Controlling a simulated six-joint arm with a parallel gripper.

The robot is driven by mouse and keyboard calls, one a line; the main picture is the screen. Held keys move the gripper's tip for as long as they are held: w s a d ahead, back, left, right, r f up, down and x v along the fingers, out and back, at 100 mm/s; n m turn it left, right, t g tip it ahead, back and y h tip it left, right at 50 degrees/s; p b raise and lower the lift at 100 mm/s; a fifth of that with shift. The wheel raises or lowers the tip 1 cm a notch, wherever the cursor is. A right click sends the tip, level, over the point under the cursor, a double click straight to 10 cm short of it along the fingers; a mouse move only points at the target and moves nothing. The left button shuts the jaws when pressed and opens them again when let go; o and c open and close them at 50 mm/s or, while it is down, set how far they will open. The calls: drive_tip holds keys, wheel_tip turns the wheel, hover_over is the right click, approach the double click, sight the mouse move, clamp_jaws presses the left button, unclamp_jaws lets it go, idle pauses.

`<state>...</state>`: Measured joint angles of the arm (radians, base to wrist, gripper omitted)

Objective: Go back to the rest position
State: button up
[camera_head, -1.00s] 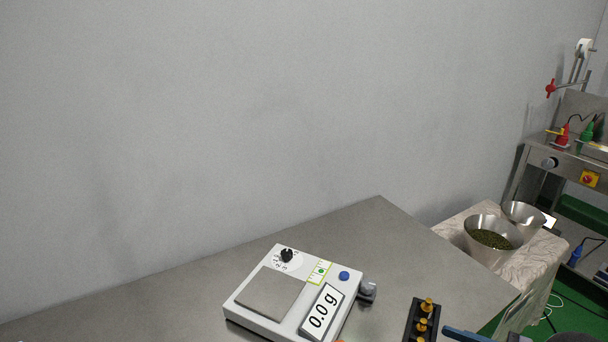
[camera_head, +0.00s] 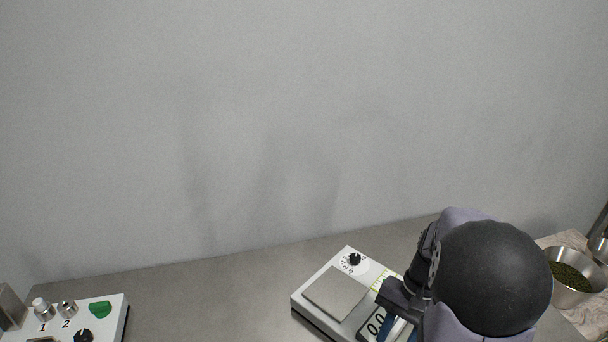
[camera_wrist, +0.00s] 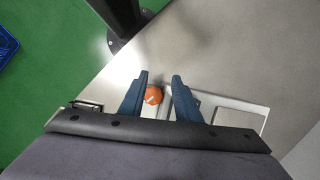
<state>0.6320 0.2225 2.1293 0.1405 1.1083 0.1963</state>
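My gripper (camera_wrist: 160,76) points down at the table in the wrist view, with its two blue fingers apart. An orange round part (camera_wrist: 153,95) shows between the fingers; I cannot tell whether they touch it. In the head view my arm covers the right side of a white scale (camera_head: 315,313), and a blue finger is over its display (camera_head: 375,322). The scale's grey plate (camera_head: 336,292) is bare. The display's reading is partly hidden.
The grey table (camera_head: 215,295) is clear between the scale and a white box with numbered knobs (camera_head: 110,320) at the left. A metal bowl of green leaves (camera_head: 570,284) stands at the right. A grey wall (camera_head: 250,120) is behind.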

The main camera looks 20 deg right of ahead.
drive_tip(key=s+a+r+n+t+h+p, duration=0.1)
drive_tip(key=a+r+n+t+h+p, duration=0.1)
drive_tip(key=a+n, duration=0.8)
drive_tip(key=shift+a+r+h+p, duration=0.15)
drive_tip(key=shift+a+h+p, duration=0.45)
drive_tip(key=shift+a, duration=0.9)
